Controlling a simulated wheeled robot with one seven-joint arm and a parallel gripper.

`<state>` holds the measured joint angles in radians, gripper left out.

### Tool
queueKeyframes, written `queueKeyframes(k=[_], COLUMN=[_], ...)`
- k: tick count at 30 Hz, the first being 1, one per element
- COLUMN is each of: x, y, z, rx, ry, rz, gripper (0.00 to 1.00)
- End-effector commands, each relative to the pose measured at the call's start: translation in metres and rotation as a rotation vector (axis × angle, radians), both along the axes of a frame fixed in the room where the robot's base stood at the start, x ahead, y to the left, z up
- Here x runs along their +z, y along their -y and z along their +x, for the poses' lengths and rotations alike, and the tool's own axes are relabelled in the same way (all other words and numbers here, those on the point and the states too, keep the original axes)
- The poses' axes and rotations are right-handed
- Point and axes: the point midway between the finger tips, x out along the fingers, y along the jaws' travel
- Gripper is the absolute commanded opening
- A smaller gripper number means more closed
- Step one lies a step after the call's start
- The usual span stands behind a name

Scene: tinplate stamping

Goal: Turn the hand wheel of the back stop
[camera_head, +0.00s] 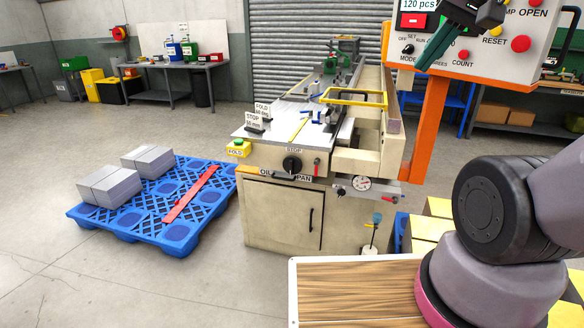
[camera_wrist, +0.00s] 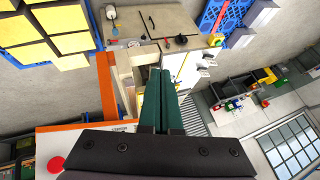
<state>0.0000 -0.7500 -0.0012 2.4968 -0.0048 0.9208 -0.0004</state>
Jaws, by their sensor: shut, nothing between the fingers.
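The hand wheel (camera_head: 291,164) is a round black knob under the STOP label on the front of the cream machine (camera_head: 284,215). It stands apart from my gripper. In the wrist view, turned upside down, a small black knob on the machine front (camera_wrist: 181,40) appears to be the same wheel. My gripper (camera_head: 424,67) is high at the upper right, in front of the control panel in the picture. Its green fingers (camera_wrist: 160,72) are shut and empty. The machine's bed lies partly behind the fingers in the wrist view.
The orange post (camera_head: 428,125) carries a control panel (camera_head: 490,35) right of the machine. A blue pallet (camera_head: 185,236) with stacked grey sheets and a red bar lies left. A wood-topped surface (camera_head: 345,290) stands in front. Floor at the lower left is clear.

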Motion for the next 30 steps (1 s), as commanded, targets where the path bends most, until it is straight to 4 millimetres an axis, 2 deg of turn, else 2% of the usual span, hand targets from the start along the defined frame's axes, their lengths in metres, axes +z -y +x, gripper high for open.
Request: queueKeyframes(k=[1, 3, 4, 8, 14, 20, 30], x=[0.000, 0.000, -0.001, -0.008, -0.038, -0.085, -0.186], y=[0.000, 0.000, 0.001, 0.005, 0.012, 0.012, 0.000], z=[0.000, 0.002, 0.005, 0.027, 0.086, 0.147, 0.236], rx=[0.000, 0.005, 0.010, 0.055, 0.176, 0.312, 0.577], ry=[0.000, -0.005, -0.011, -0.061, -0.184, -0.301, -0.474], rz=[0.000, -0.003, -0.006, -0.044, -0.171, -0.346, -0.735], gripper=[0.15, 0.42, 0.47, 0.47, 0.47, 0.47, 0.47])
